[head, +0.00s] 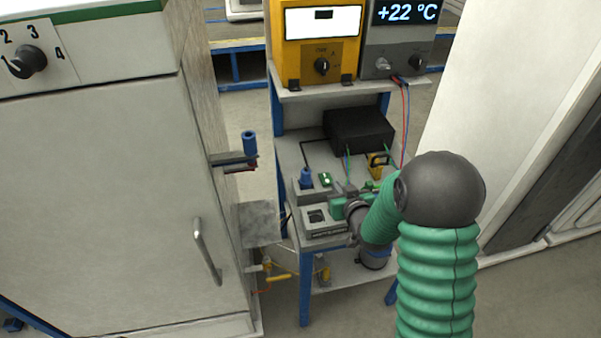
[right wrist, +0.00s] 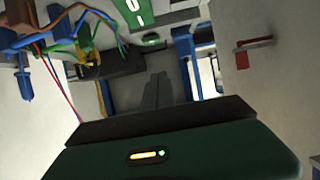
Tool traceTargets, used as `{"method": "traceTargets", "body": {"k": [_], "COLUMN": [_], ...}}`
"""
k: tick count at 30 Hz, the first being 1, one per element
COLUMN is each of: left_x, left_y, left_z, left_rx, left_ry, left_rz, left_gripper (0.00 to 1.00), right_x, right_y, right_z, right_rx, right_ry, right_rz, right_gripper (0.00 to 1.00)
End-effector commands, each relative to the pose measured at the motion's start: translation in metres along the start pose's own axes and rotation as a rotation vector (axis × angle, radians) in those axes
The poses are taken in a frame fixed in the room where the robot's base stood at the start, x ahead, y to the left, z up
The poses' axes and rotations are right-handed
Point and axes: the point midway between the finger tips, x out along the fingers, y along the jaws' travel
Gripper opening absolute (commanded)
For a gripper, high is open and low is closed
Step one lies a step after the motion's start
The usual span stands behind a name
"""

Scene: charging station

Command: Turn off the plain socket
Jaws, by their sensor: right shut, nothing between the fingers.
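A grey socket box (head: 322,219) with a dark outlet and no plug in it sits at the front of the cart's middle shelf. Behind it is a socket with a blue plug (head: 306,178) and a green lit switch (head: 325,179). My right gripper (head: 340,190) is at these boxes, partly hidden by its own green wrist; I cannot tell if it touches anything. In the right wrist view its dark fingers (right wrist: 157,90) are together and empty. Green switches with light marks (right wrist: 133,10) show beyond them at the top. My left gripper is out of view.
A black box (head: 359,130) with thin wires stands behind the sockets. A yellow meter (head: 317,45) and a grey +22 °C unit (head: 405,40) stand on the upper shelf. A large white cabinet (head: 100,190) closes the left side; a white panel (head: 500,120) stands right.

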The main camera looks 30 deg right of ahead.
Motion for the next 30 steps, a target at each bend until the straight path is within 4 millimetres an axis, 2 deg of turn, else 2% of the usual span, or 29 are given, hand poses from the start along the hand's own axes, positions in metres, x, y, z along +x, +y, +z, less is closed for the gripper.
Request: {"method": "traceTargets", "body": {"k": [9,13,17,27,30], "left_x": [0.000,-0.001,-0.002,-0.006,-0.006], "left_y": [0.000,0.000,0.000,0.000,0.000], "left_z": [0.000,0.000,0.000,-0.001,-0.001], "left_rx": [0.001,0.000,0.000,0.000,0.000], "left_ry": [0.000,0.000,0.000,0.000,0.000], "left_rz": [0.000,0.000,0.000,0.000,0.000], "left_gripper": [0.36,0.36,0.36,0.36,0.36], "right_x": [0.004,0.013,0.034,0.107,0.110], "right_y": [0.000,0.000,-0.001,0.000,0.000], "right_z": [-0.002,-0.001,-0.001,-0.002,0.019], "right_rx": [0.000,-0.001,-0.001,0.000,0.001], "right_ry": [0.009,0.007,0.006,0.007,0.003], "right_rz": [0.000,-0.001,-0.002,0.000,0.000], "right_gripper": [0.00,0.00,0.00,0.00,0.00]}}
